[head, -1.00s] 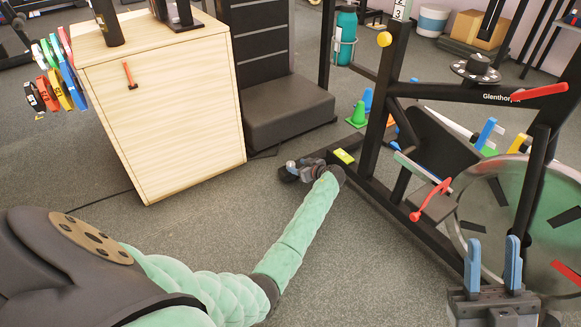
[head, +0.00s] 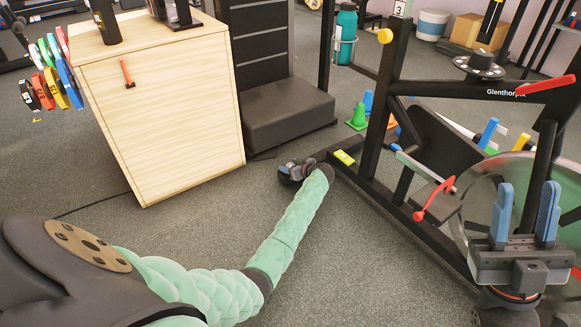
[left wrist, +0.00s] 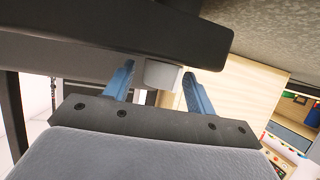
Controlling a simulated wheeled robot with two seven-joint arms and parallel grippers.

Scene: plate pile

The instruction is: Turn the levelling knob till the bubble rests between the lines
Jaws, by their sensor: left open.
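The yellow-green bubble level (head: 343,157) sits on the black foot bar of the exercise bike's frame. It is too small to tell where the bubble lies. My left gripper (head: 292,171) is low by the floor, just left of the level and the bar's end; its fingers are hard to make out there. In the left wrist view my left gripper (left wrist: 158,72) is open, with a pale grey knob (left wrist: 162,74) between its blue fingertips, under a dark bar (left wrist: 150,30). I cannot tell whether the fingers touch it. My right gripper (head: 525,195) is open and empty, in front of the flywheel.
The bike frame (head: 374,120) stands right of my left forearm, with a red lever (head: 432,200) and a flywheel (head: 478,220). A wooden cabinet (head: 170,110) stands at left, a dark bench (head: 288,112) behind. A green cone (head: 357,118) is beyond the bar. Grey floor between is clear.

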